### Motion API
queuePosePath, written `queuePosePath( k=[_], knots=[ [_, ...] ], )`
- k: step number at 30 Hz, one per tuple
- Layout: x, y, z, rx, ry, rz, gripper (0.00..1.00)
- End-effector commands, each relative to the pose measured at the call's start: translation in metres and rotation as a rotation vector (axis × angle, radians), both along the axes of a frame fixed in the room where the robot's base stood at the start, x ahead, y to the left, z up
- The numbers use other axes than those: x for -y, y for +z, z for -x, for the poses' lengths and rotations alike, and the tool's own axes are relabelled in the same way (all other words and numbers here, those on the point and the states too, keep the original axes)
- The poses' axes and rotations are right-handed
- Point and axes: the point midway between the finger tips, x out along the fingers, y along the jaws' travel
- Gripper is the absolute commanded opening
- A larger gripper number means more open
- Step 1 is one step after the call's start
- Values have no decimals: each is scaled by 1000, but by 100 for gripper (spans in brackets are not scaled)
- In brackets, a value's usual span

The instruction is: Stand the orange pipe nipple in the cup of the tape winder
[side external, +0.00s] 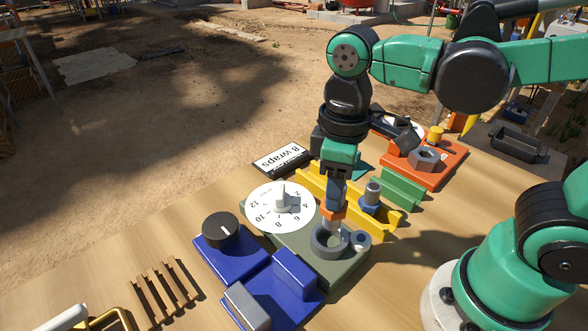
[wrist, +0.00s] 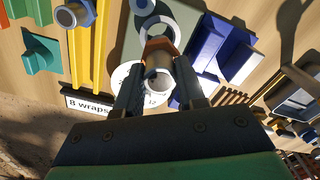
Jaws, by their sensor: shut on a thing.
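The orange pipe nipple (side external: 332,211), a grey tube with an orange middle, is held upright or nearly so between my gripper's fingers (side external: 335,196). It also shows in the wrist view (wrist: 158,50), with its grey open end toward the camera. The tape winder (side external: 345,269) has an olive base, a white numbered dial (side external: 266,217) and a dark grey round cup (side external: 318,243). The nipple's lower end is at the cup's mouth in the side view; I cannot tell whether it is inside or just above. In the wrist view the cup (wrist: 144,27) lies just beyond the nipple.
A yellow channel (side external: 386,228) with a blue-collared fitting (side external: 371,196) stands close behind the cup. A green block (side external: 400,187) and an orange tray (side external: 440,175) with a hex nut lie farther right. Blue blocks (side external: 295,272), a black knob (side external: 220,231) and an "8 wraps" card (side external: 283,158) surround the winder.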

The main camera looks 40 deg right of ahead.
Motion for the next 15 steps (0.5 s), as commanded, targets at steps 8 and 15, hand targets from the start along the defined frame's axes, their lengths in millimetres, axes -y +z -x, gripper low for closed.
queuePosePath(
  k=[8,15],
  knots=[
    [0,-5,0,0,0,0,0],
    [0,-4,0,0,0,0,0]
  ],
)
